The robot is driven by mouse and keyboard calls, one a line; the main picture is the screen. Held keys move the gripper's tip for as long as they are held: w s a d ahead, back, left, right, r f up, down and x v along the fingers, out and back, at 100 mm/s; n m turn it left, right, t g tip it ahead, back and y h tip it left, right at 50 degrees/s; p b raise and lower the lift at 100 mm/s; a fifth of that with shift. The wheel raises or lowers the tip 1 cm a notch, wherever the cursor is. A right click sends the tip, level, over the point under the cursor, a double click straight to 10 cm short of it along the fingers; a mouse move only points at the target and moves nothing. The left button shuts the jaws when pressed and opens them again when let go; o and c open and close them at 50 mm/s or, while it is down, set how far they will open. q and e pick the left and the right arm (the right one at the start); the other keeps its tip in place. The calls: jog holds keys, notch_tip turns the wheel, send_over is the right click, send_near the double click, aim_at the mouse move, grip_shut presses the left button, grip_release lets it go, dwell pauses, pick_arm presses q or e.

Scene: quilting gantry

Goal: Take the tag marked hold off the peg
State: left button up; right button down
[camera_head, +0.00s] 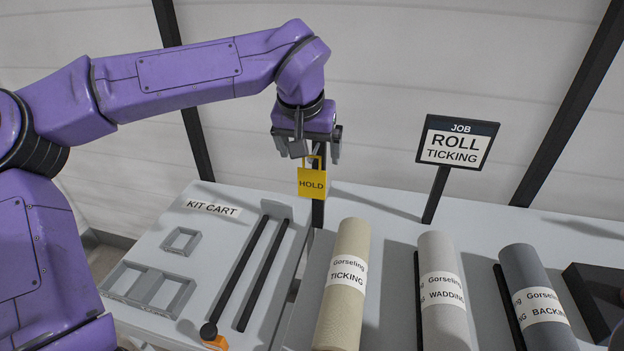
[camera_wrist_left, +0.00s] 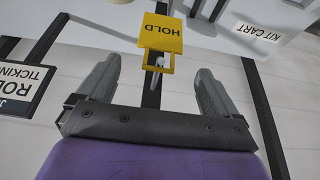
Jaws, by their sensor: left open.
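The yellow tag marked HOLD (camera_head: 312,184) hangs by its square loop near the top of a dark upright post (camera_head: 318,213). In the left wrist view the tag (camera_wrist_left: 163,32) and its loop sit between and beyond my finger tips, with a pale peg (camera_wrist_left: 157,61) showing inside the loop. My left gripper (camera_head: 308,152) is open at the top of the tag, its fingers on either side of the loop. In the left wrist view the open fingers (camera_wrist_left: 155,80) appear empty. I cannot tell whether they touch the loop. My right gripper does not show.
A job sign (camera_head: 455,144) reading ROLL TICKING stands to the right. Rolls marked TICKING (camera_head: 346,250), WADDING (camera_head: 438,250) and BACKING (camera_head: 528,270) lie on the table. At left, the kit cart (camera_head: 165,225) carries grey frames (camera_head: 150,290) and two dark bars (camera_head: 263,275).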

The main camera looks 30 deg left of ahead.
aim_at(311, 157)
pick_arm(q)
jog(key=x, duration=0.3)
jog(key=shift+w+d, duration=0.15)
jog(key=shift+f, duration=0.1)
jog(key=shift+s, duration=0.2)
jog(key=shift+w, duration=0.1)
jog(key=c, duration=1.4)
